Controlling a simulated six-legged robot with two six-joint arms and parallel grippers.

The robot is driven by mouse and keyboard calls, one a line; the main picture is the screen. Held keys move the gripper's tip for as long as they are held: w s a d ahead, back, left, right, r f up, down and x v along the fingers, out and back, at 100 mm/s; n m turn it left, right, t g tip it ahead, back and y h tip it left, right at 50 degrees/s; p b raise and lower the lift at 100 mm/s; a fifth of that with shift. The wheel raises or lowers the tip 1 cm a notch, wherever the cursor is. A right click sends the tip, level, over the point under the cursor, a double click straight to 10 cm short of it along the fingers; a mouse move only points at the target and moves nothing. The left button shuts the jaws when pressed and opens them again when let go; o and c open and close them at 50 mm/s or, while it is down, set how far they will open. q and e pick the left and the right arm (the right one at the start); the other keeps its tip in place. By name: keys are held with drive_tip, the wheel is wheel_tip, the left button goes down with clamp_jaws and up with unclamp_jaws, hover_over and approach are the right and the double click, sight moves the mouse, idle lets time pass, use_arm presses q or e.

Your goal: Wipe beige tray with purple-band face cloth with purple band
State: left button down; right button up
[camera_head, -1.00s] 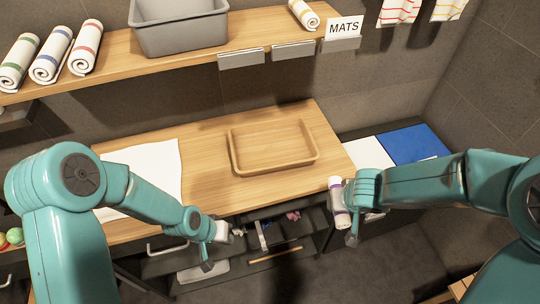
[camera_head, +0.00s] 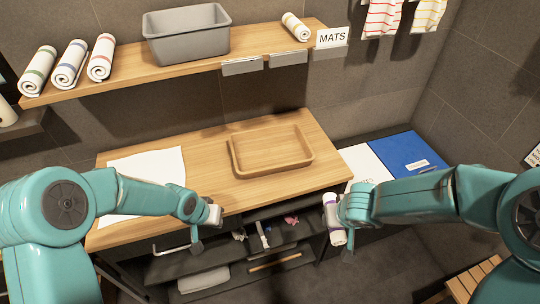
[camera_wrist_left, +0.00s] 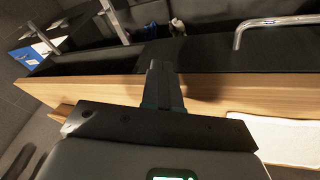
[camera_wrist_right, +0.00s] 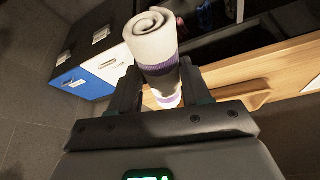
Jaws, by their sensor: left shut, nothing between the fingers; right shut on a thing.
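The beige tray (camera_head: 236,167) sits empty on the wooden counter, right of its middle. My right gripper (camera_head: 340,218) is shut on the rolled white face cloth with purple bands (camera_head: 333,222), held upright off the counter's right front corner, apart from the tray. In the right wrist view the cloth (camera_wrist_right: 153,42) stands between the two fingers (camera_wrist_right: 160,88), its rolled end showing. My left gripper (camera_head: 202,238) is shut and empty before the counter's front edge; its closed fingers show in the left wrist view (camera_wrist_left: 160,85).
A white cloth (camera_head: 150,168) lies on the counter's left (camera_head: 210,150). Above, a shelf (camera_head: 130,75) bears a grey bin (camera_head: 187,42), several rolled towels (camera_head: 70,64) and a MATS sign (camera_head: 332,37). White and blue boxes (camera_head: 410,152) stand right of the counter. Open drawers (camera_head: 270,262) sit below.

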drive_tip(key=shift+a, duration=0.25)
drive_tip(key=shift+s, duration=0.2)
use_arm(q)
drive_tip(key=shift+w+a+r, duration=0.15)
drive_tip(key=shift+a+r, duration=0.15)
drive_tip(key=shift+r, duration=0.15)
use_arm(e)
drive_tip(key=shift+s, duration=0.15)
use_arm(q)
drive_tip(key=shift+a, duration=0.1)
